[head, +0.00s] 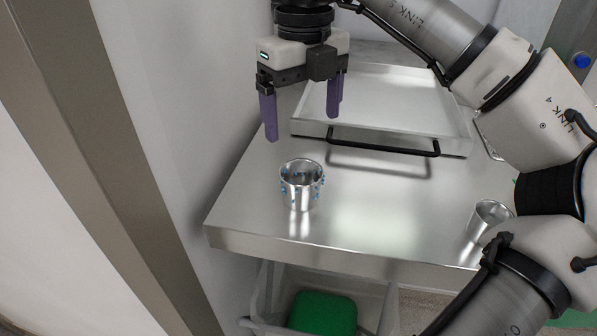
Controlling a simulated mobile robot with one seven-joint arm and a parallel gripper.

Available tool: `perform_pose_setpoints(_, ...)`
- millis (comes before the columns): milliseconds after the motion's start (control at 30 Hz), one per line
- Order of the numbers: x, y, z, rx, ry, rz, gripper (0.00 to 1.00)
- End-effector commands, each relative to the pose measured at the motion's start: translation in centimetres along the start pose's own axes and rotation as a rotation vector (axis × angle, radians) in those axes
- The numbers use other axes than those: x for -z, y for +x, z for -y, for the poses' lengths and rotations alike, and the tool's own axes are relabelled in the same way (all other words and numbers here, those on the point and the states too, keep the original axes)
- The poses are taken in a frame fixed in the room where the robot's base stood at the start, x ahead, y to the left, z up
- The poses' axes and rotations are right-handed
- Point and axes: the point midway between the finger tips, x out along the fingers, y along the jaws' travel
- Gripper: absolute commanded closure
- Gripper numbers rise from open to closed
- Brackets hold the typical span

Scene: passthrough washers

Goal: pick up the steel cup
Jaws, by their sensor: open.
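A steel cup (301,190) with small blue marks around its side stands upright on the metal table, near the left front part. A second shiny metal cup (488,219) is at the right, partly hidden behind my arm. My gripper (302,127) is open and empty, its two purple fingers pointing down. In the picture it is above the marked cup and apart from it. The exact height over the cup cannot be told from this one view.
A metal tray (387,143) with a black handle sits on the table (250,205) behind the marked cup. A wall stands close on the left. A bin with a green item (322,314) is below the front edge. The table between the cups is clear.

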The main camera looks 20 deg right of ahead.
Motion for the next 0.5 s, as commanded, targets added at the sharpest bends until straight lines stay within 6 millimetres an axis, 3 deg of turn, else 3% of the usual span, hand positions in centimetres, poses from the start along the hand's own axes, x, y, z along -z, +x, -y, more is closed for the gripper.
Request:
perform_pose_setpoints(233,-0.1,5.7,-0.2,-0.005,-0.004,0.001,0.12)
perform_pose_setpoints(500,-0.1,7.9,-0.2,-0.004,-0.004,0.004,0.12)
